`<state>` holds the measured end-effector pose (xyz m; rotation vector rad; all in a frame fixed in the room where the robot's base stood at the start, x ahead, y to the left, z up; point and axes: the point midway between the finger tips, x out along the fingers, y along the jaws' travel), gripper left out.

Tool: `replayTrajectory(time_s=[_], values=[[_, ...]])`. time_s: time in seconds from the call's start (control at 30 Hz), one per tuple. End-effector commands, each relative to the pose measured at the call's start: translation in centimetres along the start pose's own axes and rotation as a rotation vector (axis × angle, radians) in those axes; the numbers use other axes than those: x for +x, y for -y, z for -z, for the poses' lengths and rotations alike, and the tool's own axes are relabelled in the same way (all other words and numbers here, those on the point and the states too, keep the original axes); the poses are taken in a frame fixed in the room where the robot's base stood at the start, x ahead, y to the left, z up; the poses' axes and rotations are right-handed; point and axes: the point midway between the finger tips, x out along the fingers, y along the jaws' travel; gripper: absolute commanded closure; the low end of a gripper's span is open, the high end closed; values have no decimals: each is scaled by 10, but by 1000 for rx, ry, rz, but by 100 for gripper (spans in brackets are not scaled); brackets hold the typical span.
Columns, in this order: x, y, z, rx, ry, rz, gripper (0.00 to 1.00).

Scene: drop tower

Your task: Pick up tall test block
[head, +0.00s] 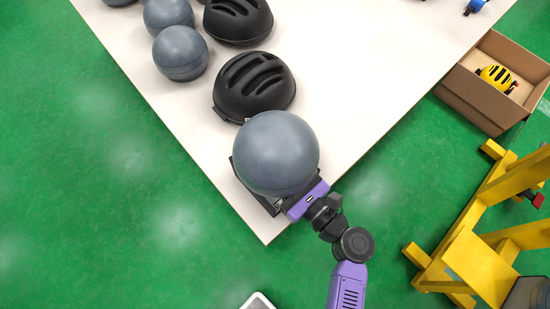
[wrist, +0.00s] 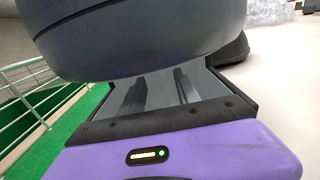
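The nearest grey, round-topped block (head: 276,150) is at the table's near corner in the head view. I take it to be the tall test block. It looks larger than the other grey balls. My gripper (head: 262,168) is at this block, with one dark finger along its lower left side; the block hides the other finger. In the wrist view the block's rounded grey underside (wrist: 150,40) fills the top, over my gripper's fingers (wrist: 170,85). The fingers look wide apart, but their tips and any contact are hidden. I cannot tell whether the block is supported by the table.
A black helmet (head: 255,87) sits just behind the block on the white table (head: 350,80). Another helmet (head: 238,20) and several grey balls (head: 180,53) are farther back. A cardboard box (head: 480,95) and a yellow frame (head: 480,260) stand on the green floor at right.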

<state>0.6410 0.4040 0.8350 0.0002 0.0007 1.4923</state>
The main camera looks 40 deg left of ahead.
Motion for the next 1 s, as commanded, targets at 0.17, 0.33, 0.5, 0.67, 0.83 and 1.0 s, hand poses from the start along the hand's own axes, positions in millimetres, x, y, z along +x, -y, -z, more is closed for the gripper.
replayTrajectory(time_s=[0.17, 0.33, 0.5, 0.67, 0.83, 1.0], values=[[0, 0, 0, 0, 0, 0, 74], [0, 0, 0, 0, 0, 0, 100], [-1, 0, 0, 0, 0, 0, 100], [-1, 0, 0, 0, 0, 0, 100], [-1, 0, 0, 0, 0, 0, 100], [-1, 0, 0, 0, 0, 0, 100]])
